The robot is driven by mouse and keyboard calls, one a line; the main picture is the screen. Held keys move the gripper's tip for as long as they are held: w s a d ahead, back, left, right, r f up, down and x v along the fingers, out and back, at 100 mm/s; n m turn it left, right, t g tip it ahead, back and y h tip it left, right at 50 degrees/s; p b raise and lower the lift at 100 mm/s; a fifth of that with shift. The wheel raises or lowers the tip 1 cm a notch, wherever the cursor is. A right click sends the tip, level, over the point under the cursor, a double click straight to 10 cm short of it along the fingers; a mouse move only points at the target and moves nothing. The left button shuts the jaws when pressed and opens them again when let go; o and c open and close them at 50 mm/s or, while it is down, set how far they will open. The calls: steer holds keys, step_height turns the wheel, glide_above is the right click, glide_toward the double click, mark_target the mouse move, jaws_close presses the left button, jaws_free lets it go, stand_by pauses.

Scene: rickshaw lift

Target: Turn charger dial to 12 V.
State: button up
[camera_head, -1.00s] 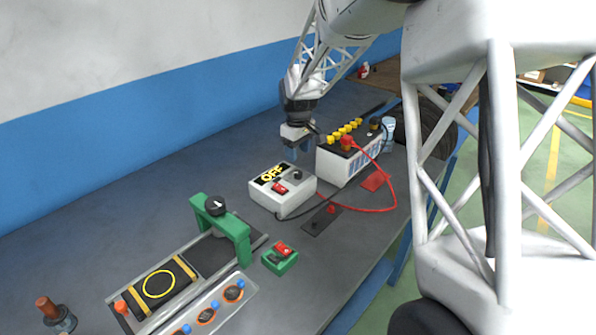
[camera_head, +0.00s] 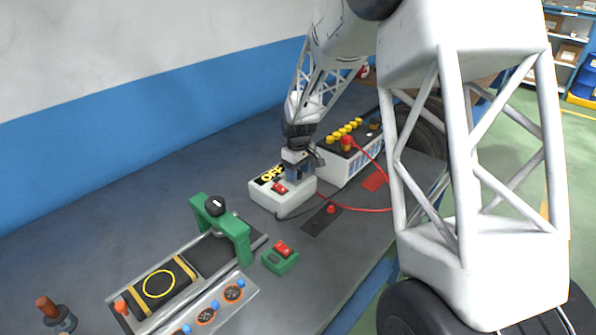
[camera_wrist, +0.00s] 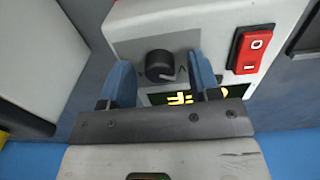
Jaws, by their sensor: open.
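The charger (camera_head: 268,200) is a pale box on the bench with a red rocker switch (camera_head: 280,188) and a yellow "OFF" display (camera_head: 271,175). In the wrist view its round black dial (camera_wrist: 160,66) lies between the two blue fingers of my gripper (camera_wrist: 162,78). The fingers are open, with a gap on each side of the dial. The red switch (camera_wrist: 250,50) is just right of the right finger. In the head view my gripper (camera_head: 298,180) is over the charger and hides the dial. The display (camera_wrist: 183,97) is partly covered by my gripper in the wrist view.
A battery (camera_head: 340,160) with yellow caps and a red clamp stands close behind the charger. Red and black cables run beside it. A green bridge-shaped frame (camera_head: 238,228) and a small green switch box (camera_head: 280,258) stand nearer.

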steer(key=shift+c, duration=0.3)
steer(key=c, duration=0.9)
steer(key=shift+o, duration=0.2)
steer(key=shift+m, duration=0.4)
steer(key=m, duration=1.1)
steer(key=o, duration=0.9)
steer(key=shift+r, duration=0.1)
